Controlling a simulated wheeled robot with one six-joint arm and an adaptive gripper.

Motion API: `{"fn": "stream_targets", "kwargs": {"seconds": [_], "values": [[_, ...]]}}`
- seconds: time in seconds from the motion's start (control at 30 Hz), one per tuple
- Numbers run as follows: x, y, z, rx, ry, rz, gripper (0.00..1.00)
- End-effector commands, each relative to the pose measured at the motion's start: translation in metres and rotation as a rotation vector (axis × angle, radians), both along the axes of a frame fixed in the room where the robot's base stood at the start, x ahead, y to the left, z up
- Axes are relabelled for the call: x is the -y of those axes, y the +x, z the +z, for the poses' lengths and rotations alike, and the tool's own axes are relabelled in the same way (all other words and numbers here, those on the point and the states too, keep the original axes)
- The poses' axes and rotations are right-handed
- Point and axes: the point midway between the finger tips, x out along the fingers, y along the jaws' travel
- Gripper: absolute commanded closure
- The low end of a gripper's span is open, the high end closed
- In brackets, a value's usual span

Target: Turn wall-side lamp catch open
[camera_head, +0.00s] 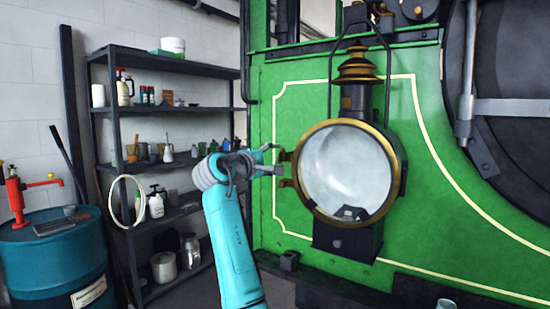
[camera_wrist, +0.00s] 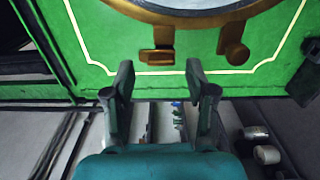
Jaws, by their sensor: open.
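The round lamp (camera_head: 347,172) has a brass rim and a pale glass, and hangs upright on the green panel. Two brass fittings stick out of its wall-side rim: an upper one with a flat tab (camera_head: 284,156), also in the wrist view (camera_wrist: 157,52), and a lower rounded one (camera_head: 285,183), also in the wrist view (camera_wrist: 234,45). My gripper (camera_head: 272,160) is open and empty, just left of the upper fitting. In the wrist view its fingers (camera_wrist: 160,80) straddle the line to that tab, with a gap before it. I cannot tell which way the catch is turned.
The green panel (camera_head: 440,230) with cream lines lies close behind the lamp. A dark shelf (camera_head: 118,115) with cans and bottles stands left of my arm. A blue drum (camera_head: 55,260) stands at far left. A carrying handle (camera_head: 332,70) arches over the lamp.

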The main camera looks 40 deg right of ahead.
Motion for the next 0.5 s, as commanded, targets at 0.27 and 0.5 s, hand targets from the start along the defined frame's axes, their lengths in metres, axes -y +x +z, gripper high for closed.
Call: {"fn": "stream_targets", "kwargs": {"seconds": [0.27, 0.5], "values": [[-0.051, -0.018, 0.0, 0.002, 0.001, 0.004, 0.44], [-0.088, -0.032, 0.001, 0.001, 0.0, 0.001, 0.44]]}}
